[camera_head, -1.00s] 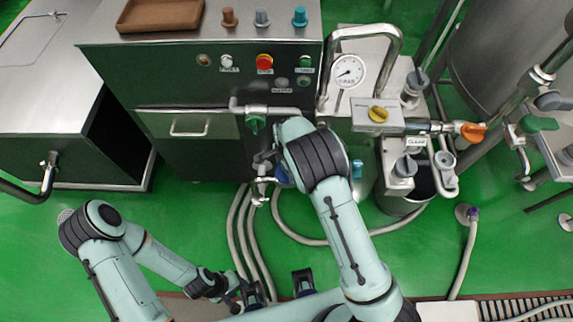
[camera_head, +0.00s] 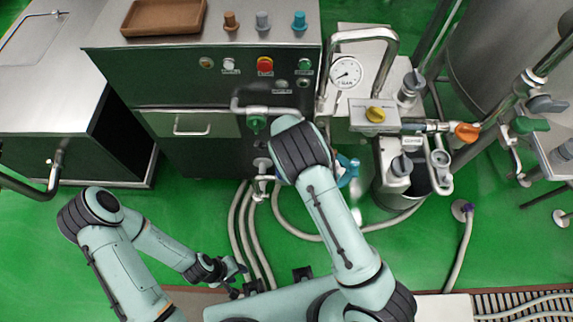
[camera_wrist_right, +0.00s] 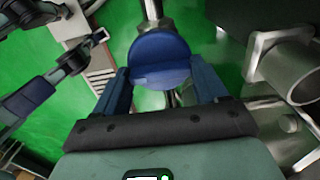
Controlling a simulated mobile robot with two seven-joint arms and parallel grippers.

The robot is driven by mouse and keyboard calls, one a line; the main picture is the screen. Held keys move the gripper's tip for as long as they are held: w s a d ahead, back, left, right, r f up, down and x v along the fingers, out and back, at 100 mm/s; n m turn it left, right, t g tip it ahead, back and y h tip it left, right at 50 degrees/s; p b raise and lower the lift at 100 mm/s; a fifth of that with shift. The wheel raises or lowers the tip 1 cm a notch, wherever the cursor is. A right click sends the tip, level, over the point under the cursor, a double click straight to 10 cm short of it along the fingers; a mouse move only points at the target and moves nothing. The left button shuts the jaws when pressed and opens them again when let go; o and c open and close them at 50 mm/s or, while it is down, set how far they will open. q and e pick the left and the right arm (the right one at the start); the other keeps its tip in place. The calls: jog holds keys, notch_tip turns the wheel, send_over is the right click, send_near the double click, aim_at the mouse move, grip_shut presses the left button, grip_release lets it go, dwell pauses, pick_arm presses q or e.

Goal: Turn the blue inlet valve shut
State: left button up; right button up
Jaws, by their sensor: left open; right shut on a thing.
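The blue inlet valve's round handle (camera_wrist_right: 160,60) shows in the right wrist view, on a metal pipe. My right gripper (camera_wrist_right: 162,80) is shut on it, one blue finger at each side. In the head view my right arm hides this gripper and the handle. My left gripper (camera_head: 238,272) is open and empty, low over the floor near the hoses, away from the valve.
A green valve (camera_head: 257,124) sits on the cabinet front (camera_head: 215,105). Several grey hoses (camera_head: 245,230) run down to the floor.

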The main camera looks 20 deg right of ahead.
dwell(0.3)
jog(key=o, duration=1.1)
jog(key=shift+c, duration=0.2)
pick_arm(q)
jog(key=shift+w+r+p, duration=0.55)
jog(key=shift+r, duration=0.25)
pick_arm(e)
notch_tip(320, 180, up, 13)
jog(key=shift+r, duration=0.2)
